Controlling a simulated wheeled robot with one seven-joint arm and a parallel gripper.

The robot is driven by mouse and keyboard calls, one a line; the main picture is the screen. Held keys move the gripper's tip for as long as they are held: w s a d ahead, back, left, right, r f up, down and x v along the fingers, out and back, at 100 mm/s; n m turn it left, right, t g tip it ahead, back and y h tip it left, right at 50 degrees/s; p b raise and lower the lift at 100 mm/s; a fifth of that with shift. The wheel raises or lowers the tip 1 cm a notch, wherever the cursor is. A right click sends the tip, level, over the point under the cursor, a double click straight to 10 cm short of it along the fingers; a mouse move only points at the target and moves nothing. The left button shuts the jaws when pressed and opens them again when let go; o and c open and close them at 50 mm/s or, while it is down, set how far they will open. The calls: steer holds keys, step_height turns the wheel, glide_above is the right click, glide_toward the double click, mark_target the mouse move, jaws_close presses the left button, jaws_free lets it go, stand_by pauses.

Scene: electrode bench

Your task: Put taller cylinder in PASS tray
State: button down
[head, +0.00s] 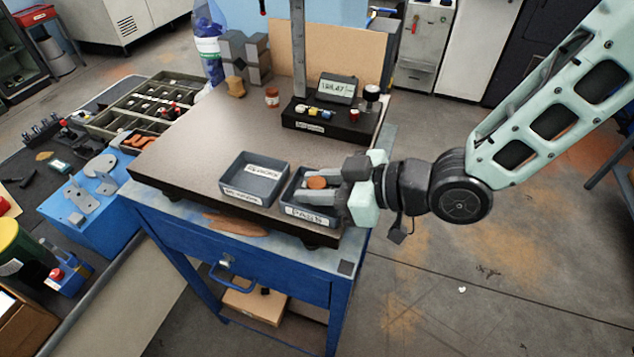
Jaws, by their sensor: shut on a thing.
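My gripper (320,191) is at the front right of the bench top, reaching in from the right over the PASS tray. It is shut on a copper-coloured cylinder (317,182), whose round top shows between the fingers. The PASS tray (305,213) is a dark grey open tray with a white label on its front wall. The cylinder is over or inside this tray; its lower part is hidden, so I cannot tell whether it touches the floor. The fingers and gripper body hide the tray's right side.
A second grey tray (243,197) with labels stands just left of the PASS tray. A black gauge base with a digital display (338,89) stands behind. A small brown jar (272,97) and grey blocks (245,58) are at the back. The bench's left middle is clear.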

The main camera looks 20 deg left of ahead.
steer(key=shift+f, duration=0.2)
steer(key=c, duration=1.4)
jaws_free()
steer(key=shift+r, duration=0.1)
